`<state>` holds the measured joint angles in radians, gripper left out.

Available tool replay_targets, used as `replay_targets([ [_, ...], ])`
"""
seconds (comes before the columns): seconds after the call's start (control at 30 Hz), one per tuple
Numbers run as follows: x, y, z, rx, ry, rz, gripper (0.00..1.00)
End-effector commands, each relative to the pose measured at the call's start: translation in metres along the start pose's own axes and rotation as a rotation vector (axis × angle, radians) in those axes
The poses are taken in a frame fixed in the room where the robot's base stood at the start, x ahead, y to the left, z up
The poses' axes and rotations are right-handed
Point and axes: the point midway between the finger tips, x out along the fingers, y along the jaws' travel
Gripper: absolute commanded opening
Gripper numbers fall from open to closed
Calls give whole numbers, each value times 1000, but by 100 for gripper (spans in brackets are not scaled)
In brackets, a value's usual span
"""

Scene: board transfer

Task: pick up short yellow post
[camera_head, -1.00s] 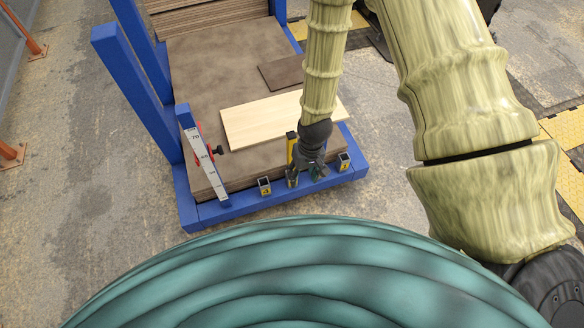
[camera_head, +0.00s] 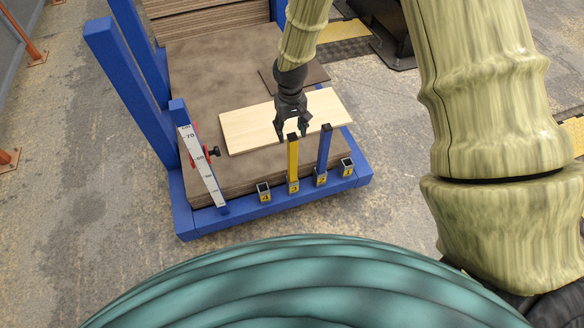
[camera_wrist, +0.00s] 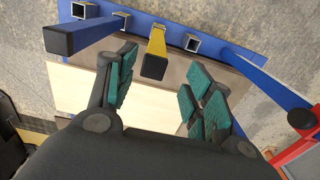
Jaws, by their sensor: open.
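The short yellow post (camera_head: 292,162) with a dark top stands upright in a socket on the front blue rail. In the wrist view the yellow post (camera_wrist: 157,44) shows between and beyond the fingertips. My gripper (camera_head: 293,130) is open and empty, near the top of the yellow post. In the wrist view my gripper (camera_wrist: 163,68) has its green-padded fingers spread to either side of the post. I cannot tell the exact height gap. A blue post (camera_head: 324,150) stands upright in the socket to the right; it also shows at the left of the wrist view (camera_wrist: 95,32).
Empty sockets (camera_head: 263,192) and (camera_head: 347,167) sit at either side on the blue rail (camera_head: 235,207). A light board (camera_head: 245,128) lies on the brown stack behind the posts. A slanted measuring scale (camera_head: 201,166) and blue uprights (camera_head: 130,90) stand at left.

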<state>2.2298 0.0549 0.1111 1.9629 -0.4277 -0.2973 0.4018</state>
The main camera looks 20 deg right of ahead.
Motion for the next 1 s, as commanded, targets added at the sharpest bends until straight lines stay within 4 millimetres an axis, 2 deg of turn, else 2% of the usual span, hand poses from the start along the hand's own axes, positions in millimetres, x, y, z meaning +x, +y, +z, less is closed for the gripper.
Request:
replay_targets([
  [0.07, 9, 0, 0, 0, -1, 1, 52],
  [0.27, 18, 2, -1, 0, 0, 0, 52],
  [0.63, 60, 7, -4, -1, -1, 0, 52],
  [0.9, 64, 7, -5, 0, 1, 0, 52],
  [1.0, 64, 7, -5, 0, 0, -1, 35],
])
